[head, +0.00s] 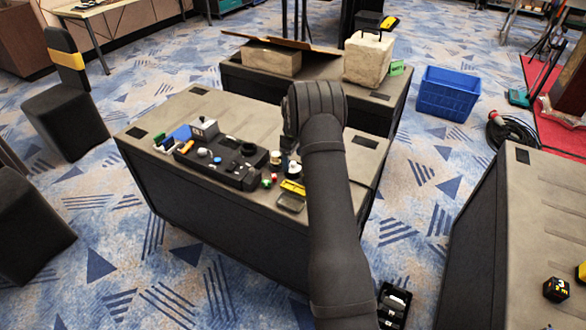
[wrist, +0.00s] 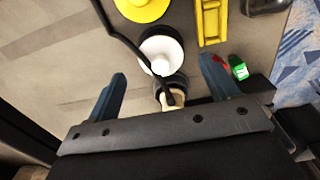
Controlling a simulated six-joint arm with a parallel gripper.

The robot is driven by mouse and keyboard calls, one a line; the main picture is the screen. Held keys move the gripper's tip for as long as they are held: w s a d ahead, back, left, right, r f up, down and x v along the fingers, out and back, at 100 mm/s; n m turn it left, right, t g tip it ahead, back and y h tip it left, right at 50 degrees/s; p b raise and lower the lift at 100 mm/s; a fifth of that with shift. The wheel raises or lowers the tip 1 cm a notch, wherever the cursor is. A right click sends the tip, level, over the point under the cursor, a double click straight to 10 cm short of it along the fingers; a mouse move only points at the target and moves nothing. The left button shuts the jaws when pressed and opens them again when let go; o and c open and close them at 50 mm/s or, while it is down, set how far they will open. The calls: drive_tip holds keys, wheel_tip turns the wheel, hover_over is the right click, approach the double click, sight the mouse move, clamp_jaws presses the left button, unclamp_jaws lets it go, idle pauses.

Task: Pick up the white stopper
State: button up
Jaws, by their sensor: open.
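In the wrist view a round white piece (wrist: 162,52), which looks like the white stopper, sits in a dark rim on the grey tabletop. My gripper (wrist: 163,68) is open, with its blue fingers apart to the left and right of the white piece and nothing held. Below the white piece, between the fingers, is a dark round item with a cream part (wrist: 172,101). A black cable crosses over the white piece's edge. In the head view my arm hides the gripper, and I cannot tell which small white item there is the stopper.
A yellow disc (wrist: 142,8), a yellow part (wrist: 210,22) and a green item (wrist: 238,68) lie close by. In the head view the table (head: 245,205) holds a black tray (head: 225,173) of small parts. A blue crate (head: 449,93) stands on the floor.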

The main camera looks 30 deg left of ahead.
sight(293, 167)
wheel_tip(293, 167, down, 3)
drive_tip(key=shift+f, duration=0.1)
drive_tip(key=c, duration=1.1)
drive_tip(key=shift+o, duration=0.2)
drive_tip(key=shift+r, duration=0.2)
